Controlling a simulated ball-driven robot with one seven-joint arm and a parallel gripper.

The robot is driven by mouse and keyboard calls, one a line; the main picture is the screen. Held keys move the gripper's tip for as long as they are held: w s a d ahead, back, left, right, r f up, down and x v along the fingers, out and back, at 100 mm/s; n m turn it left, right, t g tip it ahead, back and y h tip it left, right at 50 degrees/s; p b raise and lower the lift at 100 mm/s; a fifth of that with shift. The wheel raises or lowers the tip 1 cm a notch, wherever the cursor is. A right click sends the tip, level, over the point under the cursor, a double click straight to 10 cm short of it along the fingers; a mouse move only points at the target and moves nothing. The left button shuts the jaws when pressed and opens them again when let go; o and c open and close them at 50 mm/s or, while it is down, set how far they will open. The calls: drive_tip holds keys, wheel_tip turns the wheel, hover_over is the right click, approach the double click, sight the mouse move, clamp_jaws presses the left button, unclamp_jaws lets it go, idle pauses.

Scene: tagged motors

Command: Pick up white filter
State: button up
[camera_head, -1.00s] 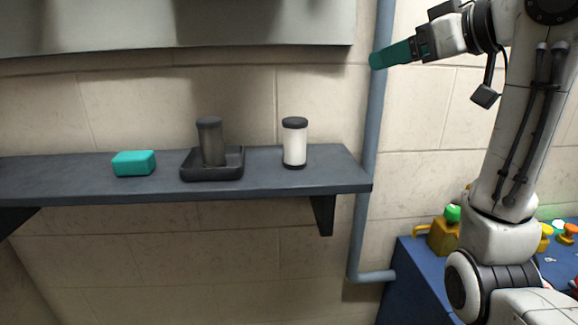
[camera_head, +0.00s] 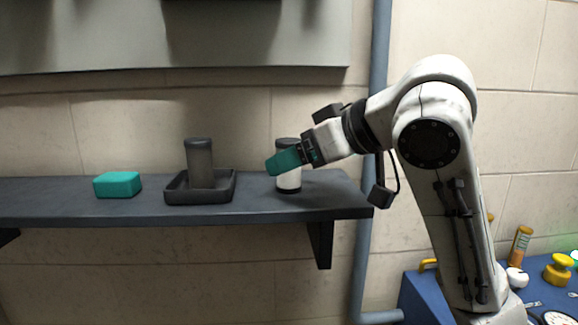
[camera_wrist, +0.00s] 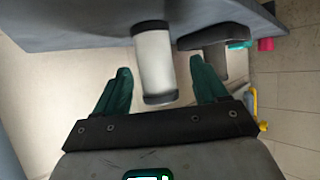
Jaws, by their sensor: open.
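The white filter (camera_head: 290,182) is a white cylinder with dark end caps, standing upright near the right end of the dark shelf. My gripper (camera_head: 271,164) has teal fingers and is in front of the filter, covering its upper middle in the head view. In the wrist view the filter (camera_wrist: 154,62) appears between the two teal fingers of my gripper (camera_wrist: 160,67). The fingers are spread with a gap on each side of it. I cannot tell how far between the fingertips it reaches.
A dark grey cylinder (camera_head: 199,165) stands in a dark tray (camera_head: 200,197) left of the filter. A teal block (camera_head: 117,184) lies farther left on the shelf (camera_head: 60,204). A grey cabinet (camera_head: 170,40) hangs above. A blue pipe (camera_head: 369,240) runs beside the shelf's right end.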

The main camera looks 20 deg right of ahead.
drive_tip(key=x, duration=0.4)
drive_tip(key=shift+w+d, duration=0.1)
drive_tip(key=shift+w, duration=0.2)
drive_tip(key=c, duration=1.1)
